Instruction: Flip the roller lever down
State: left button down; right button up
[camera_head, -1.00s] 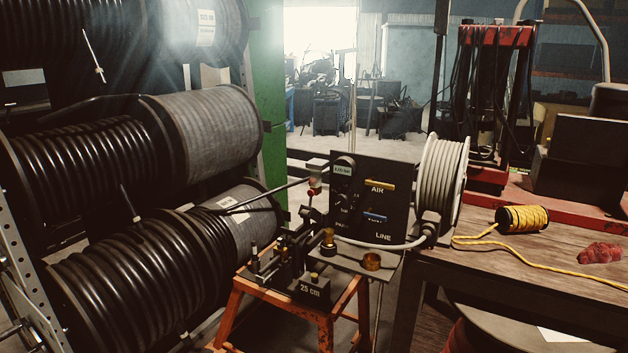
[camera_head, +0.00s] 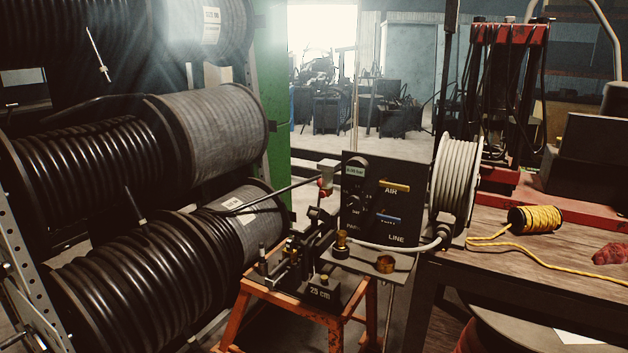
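The crimping machine stands on an orange stand (camera_head: 345,321) at the lower middle, with a black base block marked 25 cm (camera_head: 320,291). A black panel (camera_head: 386,205) at its back carries a yellow handle marked AIR (camera_head: 396,187) and a blue handle (camera_head: 388,219) above the word LINE. A small red knob (camera_head: 324,184) sits left of the panel. A thin dark rod or hose (camera_head: 279,191) slants from near it down to the left. I cannot tell which part is the roller lever or how it is set. Neither of my grippers shows.
A rack of large black hose drums (camera_head: 90,165) fills the left side, close to the machine. A white hose reel (camera_head: 455,180) stands right of the panel. A wooden bench (camera_head: 500,225) on the right holds a yellow rope spool (camera_head: 535,219) and a red rag (camera_head: 610,254).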

aim_at(315, 213)
jog(key=i+j, duration=0.15)
jog(key=j, duration=0.25)
jog(key=i+j+z, duration=0.15)
jog(key=j, duration=0.25)
jog(key=i+j, duration=0.1)
jog(key=j, duration=0.35)
jog(key=l+z, duration=0.05)
